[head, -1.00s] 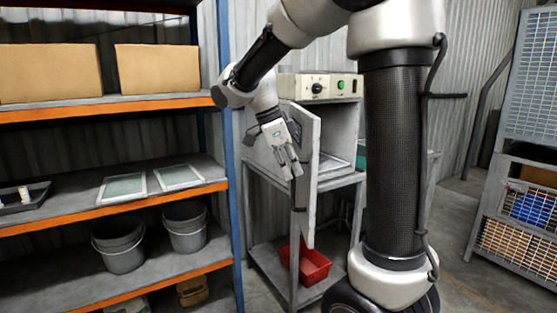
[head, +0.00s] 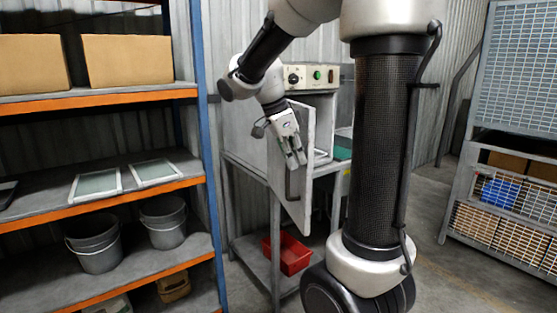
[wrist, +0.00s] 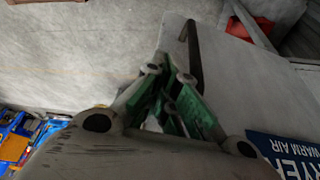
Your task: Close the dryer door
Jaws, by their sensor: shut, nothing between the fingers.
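The dryer (head: 312,78) is a pale box with a knob and buttons on its front panel, on a grey metal stand behind my arm. Its grey door (head: 305,198) stands open, swung out toward the camera. A dark handle (head: 290,183) is on the door's face, and it also shows in the wrist view (wrist: 193,62). The door (wrist: 235,75) fills the right of the wrist view, with a blue warm-air label (wrist: 288,155). My gripper (head: 297,162) is shut and empty, in front of the door's face just above the handle. I cannot tell whether it touches the door.
A red bin (head: 288,254) sits on the stand's lower shelf. An orange-and-blue rack (head: 110,200) with boxes, buckets and framed panels stands close on the left. A wire cage cart (head: 515,200) is at the right. Floor between my base and the cart is clear.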

